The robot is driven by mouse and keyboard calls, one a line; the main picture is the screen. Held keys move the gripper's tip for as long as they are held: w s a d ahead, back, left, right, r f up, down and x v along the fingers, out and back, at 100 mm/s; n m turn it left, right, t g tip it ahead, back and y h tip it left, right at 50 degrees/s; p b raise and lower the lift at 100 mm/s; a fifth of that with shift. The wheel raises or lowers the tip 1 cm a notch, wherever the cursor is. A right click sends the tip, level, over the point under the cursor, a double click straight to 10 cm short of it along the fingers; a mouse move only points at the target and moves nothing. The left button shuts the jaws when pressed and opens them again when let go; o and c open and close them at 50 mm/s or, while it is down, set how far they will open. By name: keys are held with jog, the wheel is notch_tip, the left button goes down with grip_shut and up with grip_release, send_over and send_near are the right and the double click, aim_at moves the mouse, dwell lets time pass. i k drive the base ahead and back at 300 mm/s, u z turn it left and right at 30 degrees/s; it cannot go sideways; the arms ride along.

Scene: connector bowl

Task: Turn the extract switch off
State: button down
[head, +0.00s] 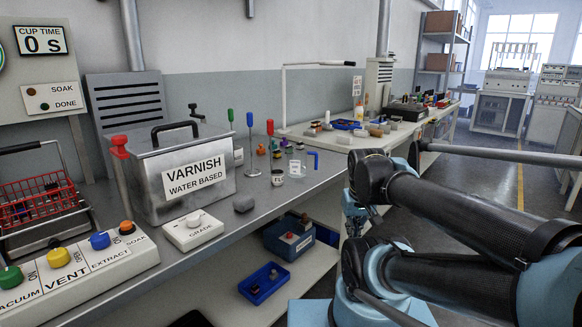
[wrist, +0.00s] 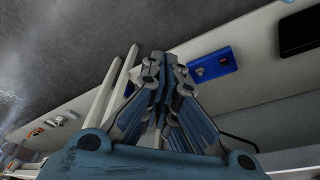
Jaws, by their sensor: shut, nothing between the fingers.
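The extract switch (head: 99,241) is a blue knob above the word EXTRACT on a white sloped panel (head: 75,278) at the lower left of the head view. It sits between a yellow VENT knob (head: 57,257) and an orange SOAK knob (head: 127,227). Which way it is set is too small to tell. My gripper (wrist: 163,62) is shut and empty in the wrist view, near the lower shelf. It is well to the right of the panel and apart from it. The switch is not visible in the wrist view.
A metal varnish tank (head: 185,172) and a white GRADE box (head: 195,229) stand right of the panel. A red wire basket (head: 38,200) stands behind it. A blue tray (wrist: 211,66) lies on the lower shelf. The floor aisle (head: 485,190) at right is clear.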

aim_at(99, 241)
jog(key=u, duration=2.25)
